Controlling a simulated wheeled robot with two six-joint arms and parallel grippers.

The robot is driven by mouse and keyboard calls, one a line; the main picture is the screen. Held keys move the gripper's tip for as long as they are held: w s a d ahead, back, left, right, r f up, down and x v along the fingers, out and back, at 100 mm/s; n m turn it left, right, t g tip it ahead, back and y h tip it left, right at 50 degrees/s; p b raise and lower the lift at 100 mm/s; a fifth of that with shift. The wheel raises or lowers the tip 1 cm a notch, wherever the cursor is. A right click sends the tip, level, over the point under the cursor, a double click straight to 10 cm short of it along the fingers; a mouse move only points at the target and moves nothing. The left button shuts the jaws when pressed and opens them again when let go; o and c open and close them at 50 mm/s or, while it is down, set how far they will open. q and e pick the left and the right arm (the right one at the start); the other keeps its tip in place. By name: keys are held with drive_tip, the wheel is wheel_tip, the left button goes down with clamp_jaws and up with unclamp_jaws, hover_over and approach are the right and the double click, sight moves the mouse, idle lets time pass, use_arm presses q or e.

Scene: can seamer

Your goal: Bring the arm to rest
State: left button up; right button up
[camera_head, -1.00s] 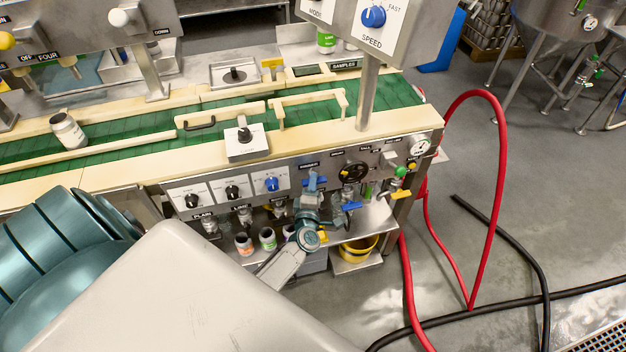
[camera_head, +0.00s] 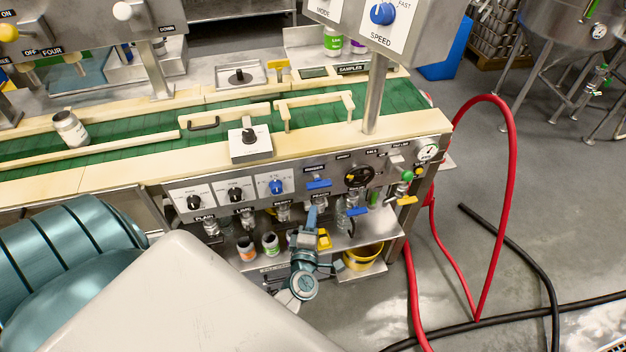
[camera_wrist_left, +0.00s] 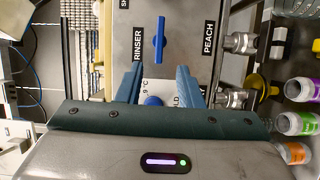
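My left gripper (camera_head: 312,212) is in front of the machine's control panel (camera_head: 205,186), below a blue valve handle (camera_head: 319,184) that lies level. In the left wrist view my left gripper's two teal fingers (camera_wrist_left: 160,70) stand apart with nothing held between them. The same blue handle shows beyond the fingertips (camera_wrist_left: 159,40), beside the RINSER label. A blue knob (camera_wrist_left: 152,101) on a plate shows between the fingers, partly hidden by the gripper body. My right gripper is not in view.
Several jars, among them an orange-labelled one (camera_head: 246,249), and a yellow bucket (camera_head: 362,256) stand on the shelf under the panel. A red hose (camera_head: 511,200) loops at the right. The floor (camera_head: 450,255) there is partly clear.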

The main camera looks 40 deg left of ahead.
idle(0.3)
use_arm(q)
drive_tip(key=s+d+f+m+g+h+b, duration=0.1)
drive_tip(key=s+f+m+g+h, duration=0.2)
drive_tip(key=f, duration=0.6)
drive_tip(key=s+d+f+m+h+b, duration=0.15)
drive_tip(key=s+f+m, duration=0.35)
drive_tip(key=f, duration=0.5)
drive_tip(key=s+d+f+m+g+h, duration=0.2)
drive_tip(key=f+m, duration=0.3)
drive_tip(key=f, duration=0.4)
drive_tip(key=s+a+f+m+g, duration=0.1)
drive_tip(key=s+f+m+g, duration=0.2)
drive_tip(key=s+f, duration=0.3)
drive_tip(key=s+a+f+m+g+b, duration=0.1)
drive_tip(key=s+f+m+g, duration=0.2)
drive_tip(key=s+f, duration=0.4)
drive_tip(key=s+a+f+m+g+b, duration=0.1)
drive_tip(key=s+f, duration=0.5)
drive_tip(key=s, duration=1.1)
drive_tip(key=a+m+g+h, duration=0.1)
drive_tip(key=m+g, duration=0.1)
drive_tip(key=m, duration=0.1)
drive_tip(key=shift+f+m+g, duration=0.3)
drive_tip(key=shift+f+g, duration=0.1)
drive_tip(key=shift+s+a, duration=0.1)
